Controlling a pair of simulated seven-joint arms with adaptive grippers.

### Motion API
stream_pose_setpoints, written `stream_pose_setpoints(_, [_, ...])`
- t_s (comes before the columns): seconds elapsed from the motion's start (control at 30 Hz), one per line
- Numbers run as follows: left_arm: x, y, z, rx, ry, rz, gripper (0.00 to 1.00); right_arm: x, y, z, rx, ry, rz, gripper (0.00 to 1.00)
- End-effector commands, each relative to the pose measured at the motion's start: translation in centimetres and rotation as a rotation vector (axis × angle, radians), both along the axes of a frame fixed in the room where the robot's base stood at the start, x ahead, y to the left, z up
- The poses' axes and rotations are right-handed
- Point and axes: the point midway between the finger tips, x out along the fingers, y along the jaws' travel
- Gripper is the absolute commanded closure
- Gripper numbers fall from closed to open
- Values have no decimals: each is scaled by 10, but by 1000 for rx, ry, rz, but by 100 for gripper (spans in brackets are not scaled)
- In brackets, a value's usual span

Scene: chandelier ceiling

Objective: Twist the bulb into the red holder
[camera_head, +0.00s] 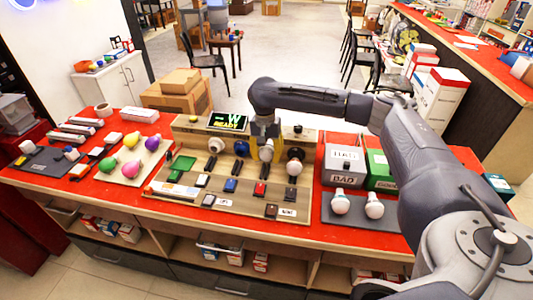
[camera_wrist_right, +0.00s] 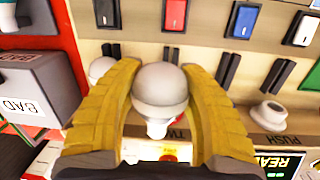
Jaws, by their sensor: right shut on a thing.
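My right gripper (camera_head: 267,150) is over the back of the wooden test board (camera_head: 225,203). In the right wrist view its yellow fingers (camera_wrist_right: 160,92) are shut on a white bulb (camera_wrist_right: 160,85), round end toward the camera. The bulb's narrow base points at a reddish patch (camera_wrist_right: 169,158) on the board. This may be the red holder, but the bulb and fingers hide most of it. I cannot tell whether the base is inside the holder. A blue holder (camera_head: 241,148) stands just left of the gripper in the head view. My left gripper is not in view.
A screen (camera_head: 228,121) reads READY. Rocker switches, including a blue one (camera_head: 230,185) and a red one (camera_head: 260,190), line the board. A BAD box (camera_head: 345,168) and a green box (camera_head: 380,172) stand right. Two white bulbs (camera_head: 340,203) (camera_head: 374,205) lie before them. Coloured bulbs lie left.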

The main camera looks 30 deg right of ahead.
Motion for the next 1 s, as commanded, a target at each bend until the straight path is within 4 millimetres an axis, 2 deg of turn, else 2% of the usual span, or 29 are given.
stream_pose_setpoints(0.27, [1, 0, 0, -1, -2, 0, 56, 0, -1, -9, -4, 3, -24, 98])
stream_pose_setpoints(1.0, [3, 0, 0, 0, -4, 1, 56, 0, -1, -71, -4, 3, -24, 98])
